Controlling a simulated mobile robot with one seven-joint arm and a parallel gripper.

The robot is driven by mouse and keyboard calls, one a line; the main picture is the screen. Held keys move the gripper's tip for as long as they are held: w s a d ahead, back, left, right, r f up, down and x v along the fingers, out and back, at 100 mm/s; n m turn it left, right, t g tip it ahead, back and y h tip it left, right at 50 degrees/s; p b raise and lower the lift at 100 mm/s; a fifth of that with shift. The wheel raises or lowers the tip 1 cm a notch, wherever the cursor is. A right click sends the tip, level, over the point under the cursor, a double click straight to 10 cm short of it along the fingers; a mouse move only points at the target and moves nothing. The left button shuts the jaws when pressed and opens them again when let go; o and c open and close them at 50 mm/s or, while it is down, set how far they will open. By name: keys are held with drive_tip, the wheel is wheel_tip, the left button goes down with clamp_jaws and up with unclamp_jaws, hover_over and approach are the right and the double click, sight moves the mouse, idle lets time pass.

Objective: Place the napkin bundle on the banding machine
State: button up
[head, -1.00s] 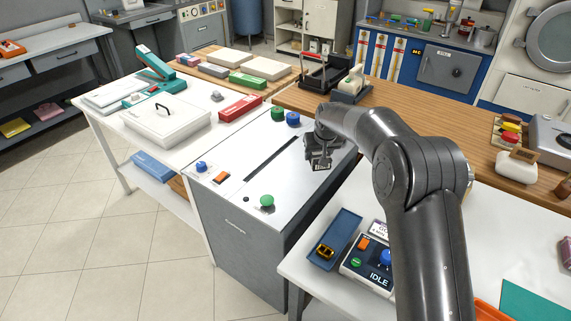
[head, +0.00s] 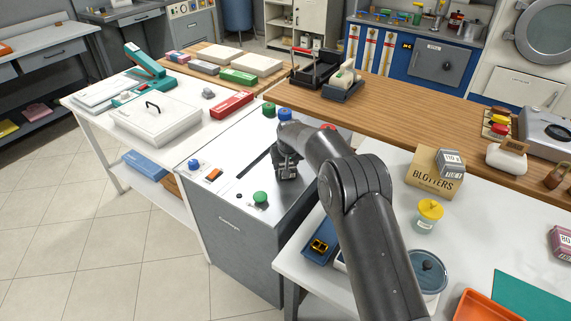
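A grey cabinet (head: 225,222) with a white top, a long dark slot (head: 254,161) and several coloured buttons stands at centre; it may be the banding machine, but no label I can read confirms this. My gripper (head: 287,174) points down over the top, to the right of the slot. It is small and dark here, and I cannot tell whether its fingers are apart or hold anything. I see no napkin bundle that I can make out. My arm hides part of the cabinet's right side and the control panel beside it.
A white table with a lidded box (head: 157,122) and a red box (head: 232,104) adjoins on the left. At right, a white table carries a blue tray (head: 318,252), a blotters box (head: 433,173), jars and an orange tray (head: 490,306). A wooden counter (head: 400,108) runs behind.

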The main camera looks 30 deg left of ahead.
drive_tip(key=o, duration=1)
drive_tip(key=shift+f, duration=0.15)
drive_tip(key=v, duration=1.2)
drive_tip(key=shift+r, duration=0.2)
